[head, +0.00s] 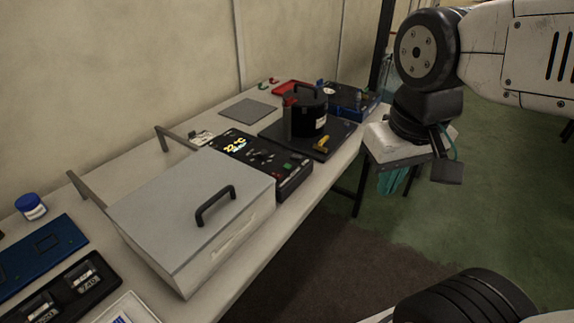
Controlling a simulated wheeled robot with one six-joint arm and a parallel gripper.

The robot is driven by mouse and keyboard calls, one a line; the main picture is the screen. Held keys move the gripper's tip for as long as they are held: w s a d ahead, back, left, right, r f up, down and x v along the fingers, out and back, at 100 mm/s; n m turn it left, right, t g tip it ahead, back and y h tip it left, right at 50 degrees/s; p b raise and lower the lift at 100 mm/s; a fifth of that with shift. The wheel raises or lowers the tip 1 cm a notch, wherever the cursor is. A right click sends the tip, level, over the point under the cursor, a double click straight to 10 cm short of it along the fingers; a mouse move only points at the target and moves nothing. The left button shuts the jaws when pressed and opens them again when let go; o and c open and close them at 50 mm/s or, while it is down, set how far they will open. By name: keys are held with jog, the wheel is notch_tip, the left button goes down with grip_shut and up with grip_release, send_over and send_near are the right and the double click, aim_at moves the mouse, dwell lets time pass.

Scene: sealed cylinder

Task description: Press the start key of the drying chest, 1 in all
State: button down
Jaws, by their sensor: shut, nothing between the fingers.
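The drying chest (165,205) is a pale box on the bench with its grey lid down and a black handle on top. A black control panel (240,150) adjoins its far right side, with a lit display reading about 22 °C. Small green and red keys (288,167) show near the panel's right end; their labels are too small to read. My gripper (447,172) is at the upper right, pointing down, shut and empty. It is well to the right of the panel, beyond the bench edge in the picture, and touches no key.
A black pot (308,117) stands on a dark plate (335,145) with a yellow clamp-like part. Behind are a blue box (352,101), a red tray (290,88) and a grey mat (250,109). A blue plate (40,250) and blue-lidded jar (31,207) lie left. Open floor is right.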

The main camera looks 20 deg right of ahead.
jog(key=w+d+f+m+t+h, duration=0.1)
jog(key=w+d+m+t+h, duration=0.2)
jog(key=w, duration=1.1)
jog(key=m+t+y, duration=0.3)
jog(key=t+y, duration=0.1)
jog(key=y, duration=0.2)
send_over(289, 168)
notch_tip(289, 168, down, 10)
jog(key=shift+r, duration=0.15)
jog(key=shift+f, duration=4.35)
jog(key=shift+f, duration=0.2)
jog(key=shift+f, duration=0.25)
